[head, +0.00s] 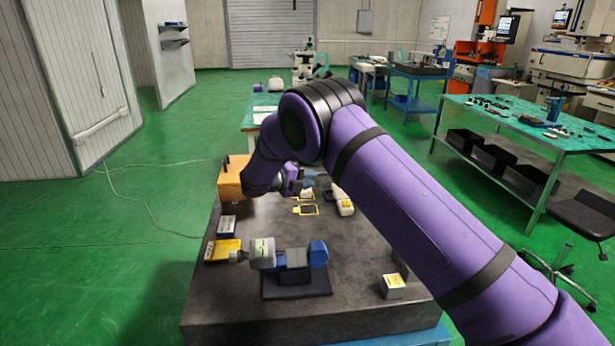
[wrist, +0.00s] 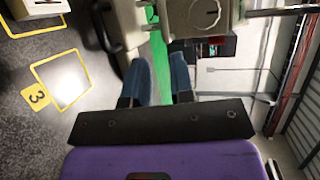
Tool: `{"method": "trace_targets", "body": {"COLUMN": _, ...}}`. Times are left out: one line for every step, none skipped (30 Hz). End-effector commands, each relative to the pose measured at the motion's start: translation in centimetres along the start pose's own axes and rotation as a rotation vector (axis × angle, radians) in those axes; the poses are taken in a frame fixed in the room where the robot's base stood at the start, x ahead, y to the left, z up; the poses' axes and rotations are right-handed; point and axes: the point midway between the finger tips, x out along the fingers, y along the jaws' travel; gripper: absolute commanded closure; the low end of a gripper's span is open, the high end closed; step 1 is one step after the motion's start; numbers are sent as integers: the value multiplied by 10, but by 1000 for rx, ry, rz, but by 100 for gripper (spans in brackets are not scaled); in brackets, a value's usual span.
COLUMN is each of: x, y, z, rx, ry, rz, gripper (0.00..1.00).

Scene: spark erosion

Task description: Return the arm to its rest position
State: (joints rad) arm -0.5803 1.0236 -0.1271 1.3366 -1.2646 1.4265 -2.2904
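My purple arm spans the head view. It comes in from the lower right, bends at a dark-banded elbow and drops to the wrist above a dark stone-topped table (head: 225,300). In the wrist view my gripper (wrist: 159,68) has two blue fingers standing apart, with nothing held between them. A grey machine part with a round dial (wrist: 204,14) is beyond the fingertips; I cannot tell how far off. In the head view the arm hides part of the table, and the fingers are hard to make out.
A grey and blue device (head: 290,258) stands on a black pad at the table's front. A yellow tray (head: 222,250), a small pale block (head: 394,286) and an orange block (head: 232,177) are around it. Yellow outlines, one marked 3 (wrist: 38,97), mark the tabletop. Green floor is open left.

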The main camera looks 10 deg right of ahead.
Motion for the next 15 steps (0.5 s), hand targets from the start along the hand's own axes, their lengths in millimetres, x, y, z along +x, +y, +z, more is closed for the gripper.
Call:
{"method": "trace_targets", "body": {"x": 1, "y": -4, "z": -1, "rx": 10, "ry": 4, "rz": 4, "gripper": 78}}
{"method": "trace_targets", "body": {"x": 2, "y": -7, "z": -2, "rx": 22, "ry": 8, "rz": 9, "gripper": 78}}
{"method": "trace_targets", "body": {"x": 4, "y": -13, "z": -4, "rx": 44, "ry": 16, "rz": 19, "gripper": 78}}
{"method": "trace_targets", "body": {"x": 6, "y": -19, "z": -6, "rx": 69, "ry": 25, "rz": 30, "gripper": 78}}
{"method": "trace_targets", "body": {"x": 8, "y": -26, "z": -9, "rx": 97, "ry": 36, "rz": 43, "gripper": 78}}
{"method": "trace_targets", "body": {"x": 11, "y": -38, "z": -14, "rx": 144, "ry": 54, "rz": 63, "gripper": 78}}
{"method": "trace_targets", "body": {"x": 13, "y": -47, "z": -19, "rx": 183, "ry": 69, "rz": 79, "gripper": 78}}
{"method": "trace_targets", "body": {"x": 16, "y": -57, "z": -24, "rx": 227, "ry": 86, "rz": 96, "gripper": 78}}
{"method": "trace_targets", "body": {"x": 20, "y": -71, "z": -32, "rx": 289, "ry": 111, "rz": 120, "gripper": 78}}
{"method": "trace_targets", "body": {"x": 22, "y": -81, "z": -38, "rx": 339, "ry": 131, "rz": 140, "gripper": 78}}
{"method": "trace_targets", "body": {"x": 24, "y": -91, "z": -44, "rx": 386, "ry": 150, "rz": 156, "gripper": 78}}
{"method": "trace_targets", "body": {"x": 27, "y": -104, "z": -53, "rx": 449, "ry": 177, "rz": 178, "gripper": 78}}
{"method": "trace_targets", "body": {"x": 29, "y": -114, "z": -60, "rx": 498, "ry": 198, "rz": 195, "gripper": 78}}
{"method": "trace_targets", "body": {"x": 30, "y": -122, "z": -66, "rx": 546, "ry": 218, "rz": 211, "gripper": 78}}
{"method": "trace_targets", "body": {"x": 32, "y": -135, "z": -76, "rx": 611, "ry": 246, "rz": 230, "gripper": 78}}
